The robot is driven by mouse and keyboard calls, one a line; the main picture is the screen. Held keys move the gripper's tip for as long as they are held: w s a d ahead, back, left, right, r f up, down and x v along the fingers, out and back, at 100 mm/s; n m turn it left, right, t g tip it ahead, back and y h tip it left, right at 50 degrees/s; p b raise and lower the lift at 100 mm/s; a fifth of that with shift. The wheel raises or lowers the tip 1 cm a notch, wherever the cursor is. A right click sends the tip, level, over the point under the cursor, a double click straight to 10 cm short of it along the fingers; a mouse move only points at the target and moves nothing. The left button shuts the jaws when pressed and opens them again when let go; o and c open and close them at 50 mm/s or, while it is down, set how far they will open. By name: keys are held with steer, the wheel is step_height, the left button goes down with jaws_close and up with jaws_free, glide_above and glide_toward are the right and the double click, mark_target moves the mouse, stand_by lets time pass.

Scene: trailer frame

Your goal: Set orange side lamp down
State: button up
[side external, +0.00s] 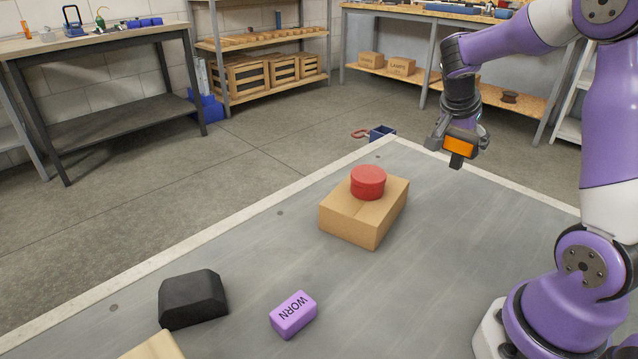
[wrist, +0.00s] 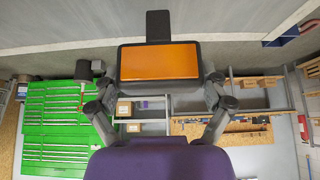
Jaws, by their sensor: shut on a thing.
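The orange side lamp (side external: 460,144) has an orange lens in a black housing with a dark tab. My gripper (side external: 458,140) is shut on it and holds it in the air above the far right part of the grey table (side external: 450,250). In the wrist view the lamp (wrist: 158,62) sits between the two fingers of my gripper (wrist: 158,88), its orange face toward the camera and its black tab pointing up in the picture. The finger contact faces are partly hidden by the lamp's housing.
A cardboard box (side external: 350,222) with a red round object (side external: 368,182) on top stands mid-table. A black block (side external: 192,298) and a purple block marked WORN (side external: 293,314) lie nearer. A blue vise (side external: 382,132) is at the far edge. The table's right middle is clear.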

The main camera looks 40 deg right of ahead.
steer(key=shift+s+d+f, duration=0.4)
steer(key=shift+d+f, duration=0.6)
steer(key=shift+f, duration=0.3)
steer(key=shift+s+d+f, duration=0.45)
steer(key=shift+d+f, duration=0.55)
steer(key=shift+f, duration=0.35)
steer(key=shift+s+d+f, duration=0.4)
steer(key=shift+d+f, duration=0.6)
steer(key=shift+f, duration=0.3)
steer(key=o, duration=1)
steer(key=shift+f, duration=0.15)
